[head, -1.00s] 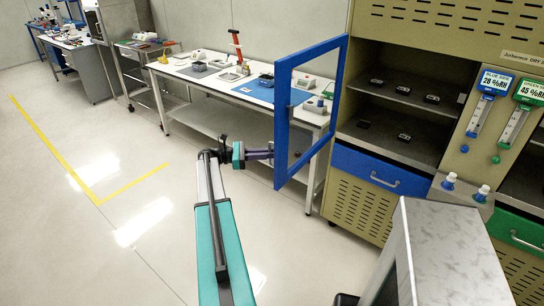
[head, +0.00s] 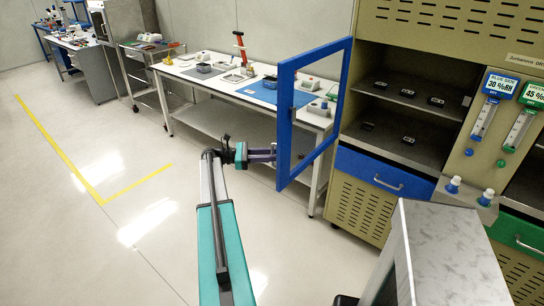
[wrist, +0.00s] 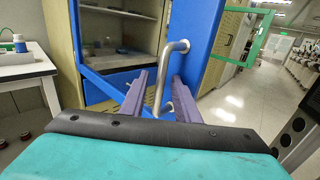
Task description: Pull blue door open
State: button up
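The blue-framed glass door (head: 284,120) of the dry cabinet stands swung wide open to the left, its compartment exposed. In the wrist view the blue door (wrist: 204,60) carries a grey bar handle (wrist: 163,75). My gripper (head: 272,155) is at the door's outer edge in the head view. In the wrist view the purple fingers of my gripper (wrist: 160,98) stand apart, one on each side of the handle, with gaps visible. The fingers look open around the handle. Exact fingertip contact is hard to tell.
A white workbench (head: 195,82) with tools and a blue mat (head: 262,91) stands behind the door. The cabinet's blue drawer (head: 381,172) is closed below the open compartment. A grey metal-topped unit (head: 440,235) is at front right. Open floor (head: 90,230) lies to the left.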

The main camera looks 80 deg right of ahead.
jog(key=b+v, duration=0.3)
jog(key=v, duration=1)
jog(key=shift+w, duration=0.35)
jog(key=shift+a, duration=0.1)
